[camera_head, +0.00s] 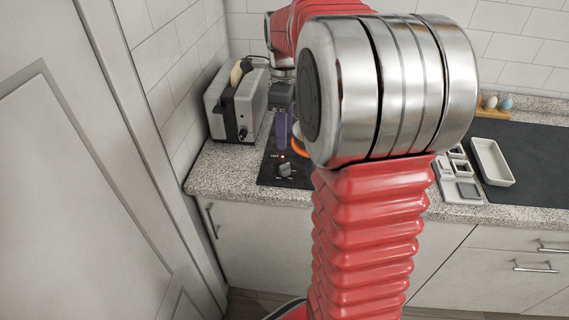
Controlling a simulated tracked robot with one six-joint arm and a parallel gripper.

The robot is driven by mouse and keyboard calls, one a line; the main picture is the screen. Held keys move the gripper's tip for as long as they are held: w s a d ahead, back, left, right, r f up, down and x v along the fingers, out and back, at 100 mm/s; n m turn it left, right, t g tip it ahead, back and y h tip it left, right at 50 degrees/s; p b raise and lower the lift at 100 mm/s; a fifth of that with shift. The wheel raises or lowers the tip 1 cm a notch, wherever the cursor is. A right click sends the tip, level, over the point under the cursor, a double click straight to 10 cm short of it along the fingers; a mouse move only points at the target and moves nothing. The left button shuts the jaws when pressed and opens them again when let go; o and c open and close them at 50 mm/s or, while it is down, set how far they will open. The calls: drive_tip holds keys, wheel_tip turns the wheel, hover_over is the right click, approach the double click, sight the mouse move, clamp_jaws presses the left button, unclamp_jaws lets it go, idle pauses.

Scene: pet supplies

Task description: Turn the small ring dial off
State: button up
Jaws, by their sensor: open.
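A dark cooktop (268,172) lies in the speckled counter, left of my raised red arm. A small grey dial (285,168) stands near its front edge, with a tiny red-white light and printing beside it. A glowing orange ring (300,146) shows behind the dial, mostly hidden by my arm. My gripper (283,140) points down above the cooktop, behind the dial and apart from it in the picture. Its fingers are small here, and the gap between them is hard to make out. It appears to hold nothing. I cannot read the dial's setting.
A toaster (238,104) with bread stands left of the cooktop, close to my gripper. Right of my arm are a compartment tray (462,190), a white dish (492,162) and an egg holder (493,114). Tiled walls close the corner behind.

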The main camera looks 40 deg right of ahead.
sight(285, 165)
wheel_tip(285, 165, down, 12)
drive_tip(key=shift+f, duration=0.15)
idle(0.4)
drive_tip(key=shift+c, duration=0.4)
drive_tip(key=c, duration=1)
drive_tip(key=shift+o, duration=0.2)
drive_tip(key=shift+n, duration=0.3)
drive_tip(key=n, duration=0.4)
drive_tip(key=shift+n, duration=0.3)
drive_tip(key=n, duration=0.4)
drive_tip(key=shift+n, duration=0.4)
